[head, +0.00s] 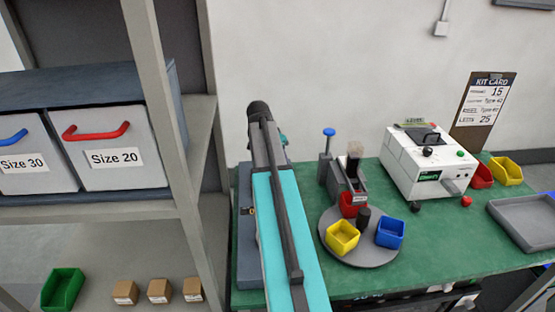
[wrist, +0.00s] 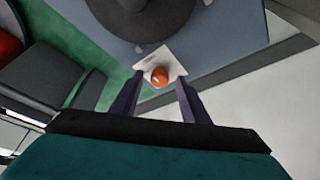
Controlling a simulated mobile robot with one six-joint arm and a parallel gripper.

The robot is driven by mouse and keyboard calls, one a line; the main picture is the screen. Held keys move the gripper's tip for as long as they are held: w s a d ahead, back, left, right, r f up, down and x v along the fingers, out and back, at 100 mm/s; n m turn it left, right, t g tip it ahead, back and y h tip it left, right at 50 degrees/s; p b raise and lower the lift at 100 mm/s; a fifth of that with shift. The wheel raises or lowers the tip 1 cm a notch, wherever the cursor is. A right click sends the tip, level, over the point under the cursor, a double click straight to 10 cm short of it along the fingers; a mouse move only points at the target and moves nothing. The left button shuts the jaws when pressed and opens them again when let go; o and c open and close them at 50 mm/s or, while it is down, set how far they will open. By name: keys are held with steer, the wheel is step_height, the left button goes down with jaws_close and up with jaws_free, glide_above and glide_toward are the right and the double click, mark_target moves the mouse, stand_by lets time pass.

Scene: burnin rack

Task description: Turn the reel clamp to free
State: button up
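A small orange knob (wrist: 159,77) on a white, squarish plate (wrist: 147,66) shows in the wrist view; it looks like the reel clamp. It sits at the edge of a blue-grey base (wrist: 225,35), beside a dark round body (wrist: 140,12) that may be the reel. My gripper (wrist: 160,88) is open, with one finger on each side of the knob in the picture. I cannot tell whether the fingers touch it. In the head view my teal arm covers this spot, and only a strip of the blue-grey base (head: 246,262) shows.
The green bench (head: 400,268) holds a round turntable (head: 338,252) with small bins, and a white machine (head: 405,170). A grey tray (head: 522,222) lies at the right. A shelf rack (head: 170,205) with drawers stands close at the left.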

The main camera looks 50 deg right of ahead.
steer(key=shift+r, duration=0.1)
steer(key=b+v, duration=0.2)
steer(key=v, duration=1.1)
steer(key=shift+r, duration=0.3)
steer(key=shift+a, duration=0.1)
stand_by(0.5)
